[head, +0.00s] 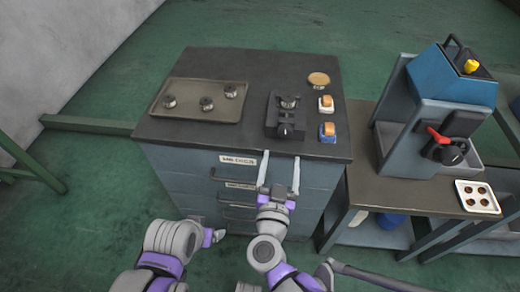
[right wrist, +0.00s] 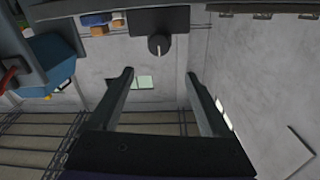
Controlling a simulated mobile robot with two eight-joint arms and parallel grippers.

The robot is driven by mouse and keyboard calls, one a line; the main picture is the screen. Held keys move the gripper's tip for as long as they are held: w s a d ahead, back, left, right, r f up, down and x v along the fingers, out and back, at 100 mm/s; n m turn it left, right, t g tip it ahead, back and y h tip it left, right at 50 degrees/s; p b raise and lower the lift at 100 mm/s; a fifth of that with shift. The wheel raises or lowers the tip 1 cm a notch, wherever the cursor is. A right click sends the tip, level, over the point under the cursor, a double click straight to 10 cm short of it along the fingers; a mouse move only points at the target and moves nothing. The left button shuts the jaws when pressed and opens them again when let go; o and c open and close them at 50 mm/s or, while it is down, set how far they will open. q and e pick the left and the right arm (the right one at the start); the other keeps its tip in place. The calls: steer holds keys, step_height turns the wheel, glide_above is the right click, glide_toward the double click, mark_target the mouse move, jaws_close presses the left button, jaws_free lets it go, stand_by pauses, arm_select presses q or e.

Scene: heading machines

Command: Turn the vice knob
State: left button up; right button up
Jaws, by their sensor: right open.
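The black vice (head: 286,108) stands on the dark top of the cabinet, with a metal piece held upright at its top. Its round dark knob (head: 285,131) faces the cabinet's front edge. My right gripper (head: 281,157) is open and empty at the front edge, on the near side of the knob and apart from it. In the right wrist view the knob (right wrist: 158,45) lies beyond and roughly between the open fingertips, below the vice body (right wrist: 158,18) in that picture. My left gripper (head: 214,237) is low in front of the drawers; its jaws are not clear.
A tray (head: 190,115) with several metal parts lies left on the cabinet top (head: 240,65). Orange-topped button boxes (head: 327,131) and a round tan disc (head: 318,79) are right of the vice. A blue-grey machine (head: 430,110) stands on the right bench.

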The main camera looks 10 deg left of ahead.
mark_target(285, 134)
steer(key=shift+h, duration=0.3)
steer(key=w, duration=0.7)
steer(key=w+f, duration=0.1)
steer(key=w, duration=0.2)
steer(key=shift+w+d, duration=0.1)
steer(key=shift+w, duration=0.2)
jaws_close()
